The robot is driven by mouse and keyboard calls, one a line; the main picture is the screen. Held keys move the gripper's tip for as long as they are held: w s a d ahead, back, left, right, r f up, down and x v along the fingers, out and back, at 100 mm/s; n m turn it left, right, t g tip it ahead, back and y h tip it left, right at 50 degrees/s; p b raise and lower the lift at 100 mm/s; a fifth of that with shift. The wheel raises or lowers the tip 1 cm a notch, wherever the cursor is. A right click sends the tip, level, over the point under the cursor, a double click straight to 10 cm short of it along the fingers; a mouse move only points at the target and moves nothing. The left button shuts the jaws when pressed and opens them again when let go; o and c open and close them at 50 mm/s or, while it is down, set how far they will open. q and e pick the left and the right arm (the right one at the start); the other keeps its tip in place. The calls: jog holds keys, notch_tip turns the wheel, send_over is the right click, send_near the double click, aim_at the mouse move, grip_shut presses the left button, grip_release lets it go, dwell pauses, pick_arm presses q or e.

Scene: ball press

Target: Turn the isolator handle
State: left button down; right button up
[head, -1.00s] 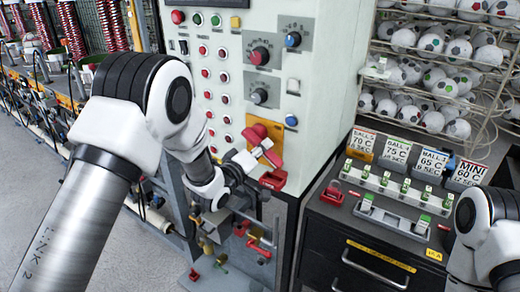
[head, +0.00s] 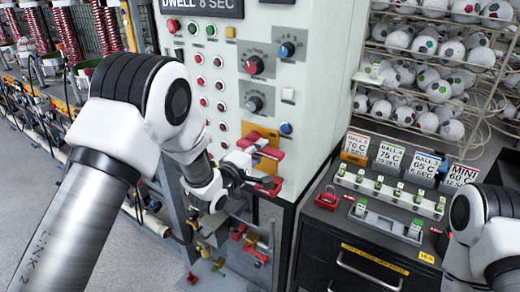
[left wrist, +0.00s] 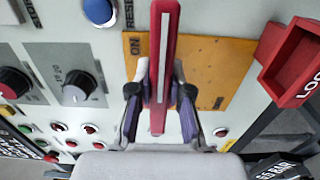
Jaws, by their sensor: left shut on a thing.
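The isolator handle is a red bar with a pale stripe; in the left wrist view the handle (left wrist: 164,40) runs upright in the picture, over a yellow plate (left wrist: 215,65) marked ON at its left. In the head view the handle (head: 268,153) stands out from the yellow plate (head: 264,136) on the pale cabinet front. My left gripper (left wrist: 160,100) is shut on the handle, one finger on each side. In the head view my left gripper (head: 241,163) is small and partly hidden. My right gripper is out of view; only part of my right arm shows.
A red lock box (head: 268,185) sits just below the handle; it is close at right in the wrist view. Knobs and buttons (head: 215,80) cover the panel above and left. A dark drawer cabinet (head: 365,262) and ball racks (head: 425,75) stand to the right.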

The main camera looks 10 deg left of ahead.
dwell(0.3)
pick_arm(q)
jog(key=c, duration=1.1)
grip_release()
jog(key=shift+s, duration=0.1)
jog(key=v, duration=1.1)
jog(key=shift+s+a, duration=0.15)
jog(key=shift+s, duration=0.25)
